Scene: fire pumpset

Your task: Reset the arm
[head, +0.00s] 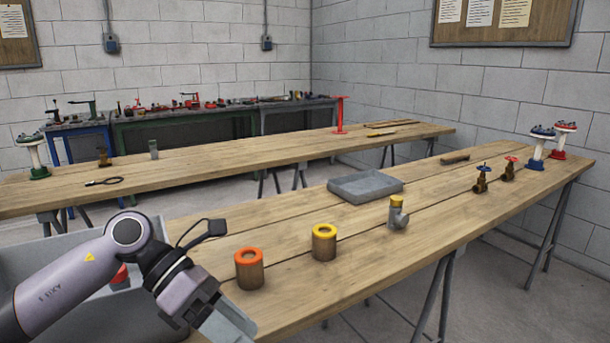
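My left arm (75,275) comes in from the left, bent at a joint, with its wrist and a cable hanging low over the near-left end of the front table. My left gripper (232,322) is at the bottom edge, and its fingertips are cut off or hidden, so I cannot tell whether it is open or shut. My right arm and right gripper are out of view.
A grey bin (85,312) with a red item inside lies behind my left arm. Orange-topped (249,268) and yellow-topped (324,242) cylinders, a tee fitting (397,213) and a grey tray (338,190) stand on the front table (450,225). Valves stand farther right.

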